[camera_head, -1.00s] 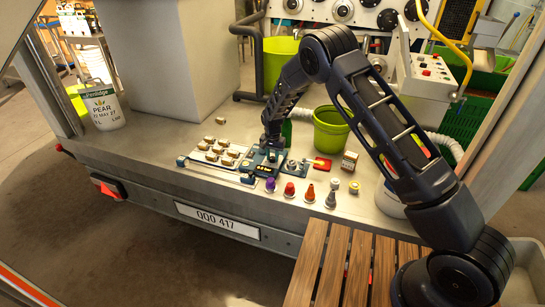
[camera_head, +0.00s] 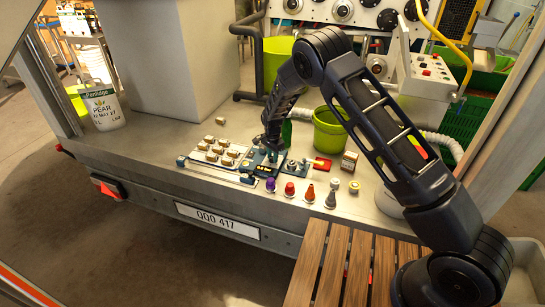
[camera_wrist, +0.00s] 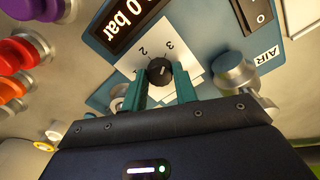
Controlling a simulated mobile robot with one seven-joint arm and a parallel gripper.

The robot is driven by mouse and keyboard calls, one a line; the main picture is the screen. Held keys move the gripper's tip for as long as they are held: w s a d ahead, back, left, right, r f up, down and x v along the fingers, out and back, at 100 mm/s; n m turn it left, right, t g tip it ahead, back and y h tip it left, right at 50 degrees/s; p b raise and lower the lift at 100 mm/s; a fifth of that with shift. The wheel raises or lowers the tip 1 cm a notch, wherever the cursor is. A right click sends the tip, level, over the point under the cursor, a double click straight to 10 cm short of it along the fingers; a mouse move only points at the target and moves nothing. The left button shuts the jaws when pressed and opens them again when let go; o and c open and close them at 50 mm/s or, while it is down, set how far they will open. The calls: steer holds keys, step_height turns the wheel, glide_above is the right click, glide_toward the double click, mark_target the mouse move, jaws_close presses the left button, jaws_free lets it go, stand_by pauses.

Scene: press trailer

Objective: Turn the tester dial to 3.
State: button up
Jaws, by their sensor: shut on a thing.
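The blue tester panel (camera_wrist: 205,35) lies on the trailer deck, and it also shows in the head view (camera_head: 258,170). In the wrist view, its black dial (camera_wrist: 159,69) sits on a white plate with the numbers 2 and 3 visible. A pale mark on the knob points up and right, roughly toward the 3 side; exact alignment is hard to tell. My gripper (camera_wrist: 162,82) has its teal fingers on either side of the dial, shut on it. The fingers hide the lower part of the plate. The display (camera_wrist: 125,22) shows "0 bar", partly cut off.
Coloured caps (camera_head: 289,189) stand along the front edge. A tray of small blocks (camera_head: 212,151) is left, a green bucket (camera_head: 330,130) behind.

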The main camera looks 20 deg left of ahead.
mark_target(272, 157)
steer(key=o, duration=1)
steer(key=shift+c, duration=0.2)
steer(key=shift+r, duration=0.1)
step_height(272, 157, up, 11)
steer(key=shift+f, duration=0.2)
